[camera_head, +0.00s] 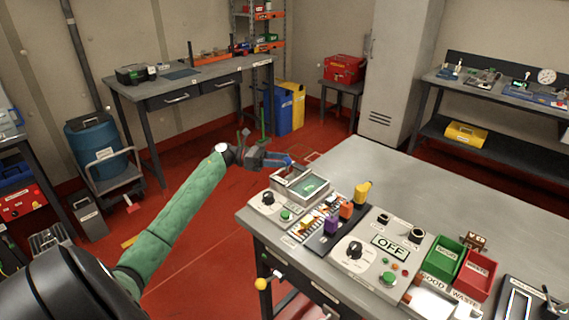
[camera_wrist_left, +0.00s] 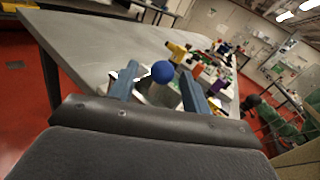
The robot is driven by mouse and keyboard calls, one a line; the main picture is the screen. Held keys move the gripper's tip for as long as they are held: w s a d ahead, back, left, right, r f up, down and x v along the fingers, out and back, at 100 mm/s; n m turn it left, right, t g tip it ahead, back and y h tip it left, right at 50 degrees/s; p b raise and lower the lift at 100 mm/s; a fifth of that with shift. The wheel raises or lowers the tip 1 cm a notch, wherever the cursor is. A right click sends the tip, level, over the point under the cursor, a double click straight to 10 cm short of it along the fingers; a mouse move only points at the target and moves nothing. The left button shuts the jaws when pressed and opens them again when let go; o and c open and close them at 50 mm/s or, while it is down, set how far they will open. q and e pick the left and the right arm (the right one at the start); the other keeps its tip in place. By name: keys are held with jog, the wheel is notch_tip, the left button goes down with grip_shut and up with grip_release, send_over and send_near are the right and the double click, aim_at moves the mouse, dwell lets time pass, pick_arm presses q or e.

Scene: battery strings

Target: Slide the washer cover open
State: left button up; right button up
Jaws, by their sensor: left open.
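The washer (camera_head: 318,202) is a small metal box at the near left corner of the workbench, with a green surface showing in its top. Its cover cannot be told apart clearly. My left gripper (camera_head: 288,161) reaches in from the left to the washer's far left edge. In the left wrist view the two blue fingers (camera_wrist_left: 158,88) are spread apart. A round blue knob (camera_wrist_left: 162,70) shows between them, near the fingertips; I cannot tell if they touch it. My right gripper is not in view.
The bench's far part is clear.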

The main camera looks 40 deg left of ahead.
pick_arm(q)
jog(key=b+v, duration=0.1)
jog(key=v, duration=0.4)
jog(key=shift+s+a+b, duration=0.15)
jog(key=shift+a+b, duration=0.05)
jog(key=shift+b, duration=0.15)
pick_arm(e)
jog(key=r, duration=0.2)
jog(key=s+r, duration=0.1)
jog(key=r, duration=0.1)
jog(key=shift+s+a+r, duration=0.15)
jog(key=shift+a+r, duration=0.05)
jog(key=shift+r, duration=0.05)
pick_arm(q)
jog(key=shift+a, duration=0.1)
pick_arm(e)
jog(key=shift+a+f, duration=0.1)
